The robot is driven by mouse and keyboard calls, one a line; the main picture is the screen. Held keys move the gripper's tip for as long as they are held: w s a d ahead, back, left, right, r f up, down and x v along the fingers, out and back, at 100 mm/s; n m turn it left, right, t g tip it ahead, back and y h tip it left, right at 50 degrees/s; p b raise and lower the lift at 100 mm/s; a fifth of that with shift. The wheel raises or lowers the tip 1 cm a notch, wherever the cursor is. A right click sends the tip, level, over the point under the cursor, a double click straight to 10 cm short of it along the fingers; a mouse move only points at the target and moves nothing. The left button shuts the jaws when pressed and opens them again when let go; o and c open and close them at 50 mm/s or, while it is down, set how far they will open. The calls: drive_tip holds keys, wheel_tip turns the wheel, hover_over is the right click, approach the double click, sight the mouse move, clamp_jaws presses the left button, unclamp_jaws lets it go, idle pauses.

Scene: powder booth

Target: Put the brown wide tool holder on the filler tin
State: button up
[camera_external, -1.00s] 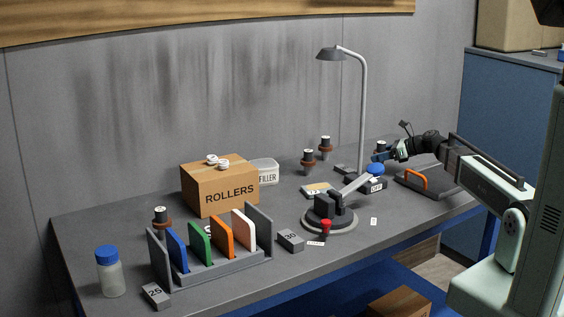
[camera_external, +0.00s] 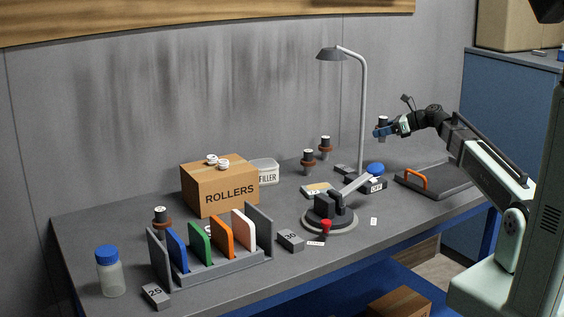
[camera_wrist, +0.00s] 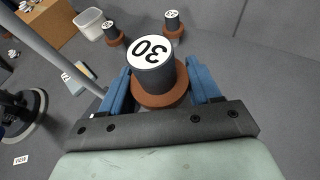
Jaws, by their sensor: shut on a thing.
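My gripper (camera_external: 384,130) is shut on a dark tool holder with a wide brown collar and a white top marked 30; the holder (camera_wrist: 157,68) stands upright between the blue fingers in the wrist view. In the external view the held holder (camera_external: 383,121) is in the air above the right part of the bench, clear of the surface. The filler tin (camera_external: 264,171) is a pale tub marked FILLER, beside the cardboard box, far to the left of my gripper. It also shows in the wrist view (camera_wrist: 90,23), at upper left.
Two similar holders (camera_external: 308,162) (camera_external: 325,147) stand between the tin and the lamp (camera_external: 361,110), whose post rises left of my gripper. The ROLLERS box (camera_external: 220,190) is left of the tin. A clamp-like device (camera_external: 331,210) sits in front.

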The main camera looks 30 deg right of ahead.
wheel_tip(320, 180, up, 32)
hover_over(261, 168)
wheel_tip(261, 168, down, 25)
drive_tip(key=shift+n+g+y, duration=0.3)
drive_tip(key=shift+n+y, duration=0.1)
drive_tip(key=shift+s+a+f, duration=0.1)
drive_tip(key=shift+a+f, duration=0.05)
drive_tip(key=shift+f, duration=5.7)
drive_tip(key=shift+f, duration=0.1)
drive_tip(key=o, duration=1.5)
